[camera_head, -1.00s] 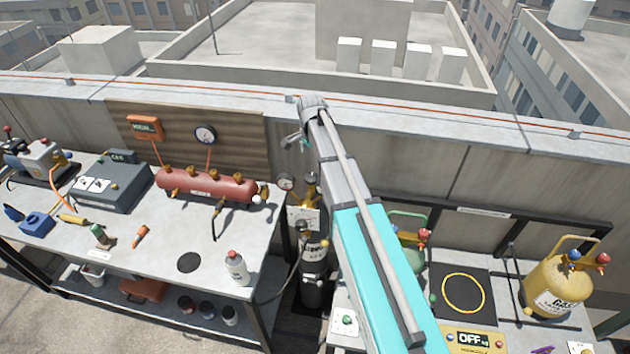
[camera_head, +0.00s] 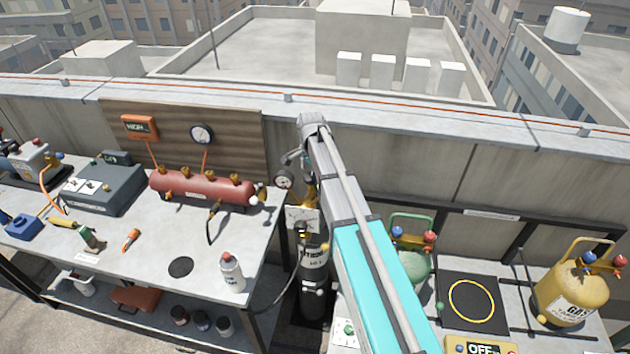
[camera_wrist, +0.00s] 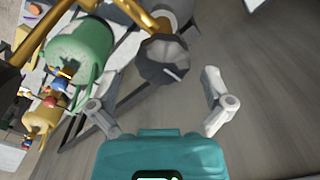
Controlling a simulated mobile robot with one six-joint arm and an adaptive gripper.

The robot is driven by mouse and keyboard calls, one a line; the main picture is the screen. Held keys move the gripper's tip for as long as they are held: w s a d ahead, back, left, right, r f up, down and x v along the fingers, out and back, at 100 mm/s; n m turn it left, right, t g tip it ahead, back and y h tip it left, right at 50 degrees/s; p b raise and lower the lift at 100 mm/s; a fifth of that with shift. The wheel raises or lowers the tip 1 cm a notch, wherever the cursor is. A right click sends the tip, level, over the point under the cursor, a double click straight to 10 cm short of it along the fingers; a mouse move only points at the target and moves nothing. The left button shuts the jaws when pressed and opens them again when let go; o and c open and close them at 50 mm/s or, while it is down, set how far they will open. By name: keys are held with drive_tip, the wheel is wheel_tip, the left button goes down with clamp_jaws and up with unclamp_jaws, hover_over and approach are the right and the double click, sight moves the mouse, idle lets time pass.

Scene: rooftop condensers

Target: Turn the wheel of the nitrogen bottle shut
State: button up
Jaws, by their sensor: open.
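The nitrogen bottle (camera_head: 314,268) is a dark upright cylinder with a pale label, standing in the gap between the two benches. Its wheel (camera_wrist: 163,62) shows in the wrist view as a dark grey, faceted knob with a pale mark, on a brass valve. My gripper (camera_wrist: 158,82) is open. Its two fingers stand wide apart on the left and right, with the wheel ahead of and between their tips. I see no contact, and the exact distance is unclear. In the head view my gripper (camera_head: 295,158) is small, above the bottle's top, and my arm partly hides the bottle.
A round gauge (camera_head: 283,179) sits by the bottle's valve. A red manifold tank (camera_head: 203,188) lies on the left bench. A green cylinder (camera_head: 412,262) and a yellow gas cylinder (camera_head: 572,292) stand on the right bench. The parapet wall (camera_head: 420,180) runs close behind.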

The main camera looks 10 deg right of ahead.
drive_tip(key=shift+f+b, duration=0.5)
drive_tip(key=shift+f, duration=0.25)
drive_tip(key=c, duration=1.1)
